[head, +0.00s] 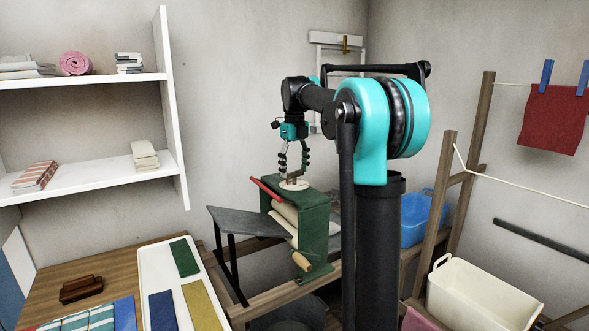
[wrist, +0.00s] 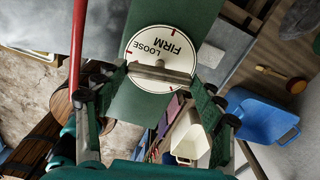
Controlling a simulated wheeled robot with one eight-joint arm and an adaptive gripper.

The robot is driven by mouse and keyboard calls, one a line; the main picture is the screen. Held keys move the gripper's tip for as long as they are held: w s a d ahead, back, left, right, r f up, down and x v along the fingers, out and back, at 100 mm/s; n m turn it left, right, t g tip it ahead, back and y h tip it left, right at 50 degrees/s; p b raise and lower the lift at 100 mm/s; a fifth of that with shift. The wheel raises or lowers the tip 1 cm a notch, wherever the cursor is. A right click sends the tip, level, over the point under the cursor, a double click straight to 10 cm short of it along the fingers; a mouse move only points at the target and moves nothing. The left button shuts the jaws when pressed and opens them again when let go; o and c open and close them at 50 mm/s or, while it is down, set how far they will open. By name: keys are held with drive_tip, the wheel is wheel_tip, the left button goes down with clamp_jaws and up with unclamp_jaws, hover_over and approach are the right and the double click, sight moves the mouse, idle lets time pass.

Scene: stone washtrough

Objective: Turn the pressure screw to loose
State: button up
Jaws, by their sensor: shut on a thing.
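The pressure screw is a grey-brown crossbar (wrist: 160,73) over a round cream dial (wrist: 160,48) printed LOOSE and FIRM in the wrist view. The dial (head: 294,185) sits on top of the green wringer (head: 314,225) in the head view. My gripper (head: 293,169) points straight down from above onto the crossbar. In the wrist view its fingers (wrist: 159,78) are closed against the two ends of the bar. The bar lies across the dial below both words. I cannot tell which mark it points to.
A red lever (wrist: 78,45) runs close beside my left finger. A grey board (head: 245,221) extends left of the wringer. A white tray (head: 163,258) with folded cloths lies on the table; a blue tub (head: 418,230) and cream tub (head: 478,293) stand right.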

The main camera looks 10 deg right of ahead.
sight(295, 172)
drive_tip(key=shift+m, duration=0.9)
drive_tip(key=o, duration=1.2)
drive_tip(key=shift+c, duration=0.2)
wheel_tip(295, 172, up, 12)
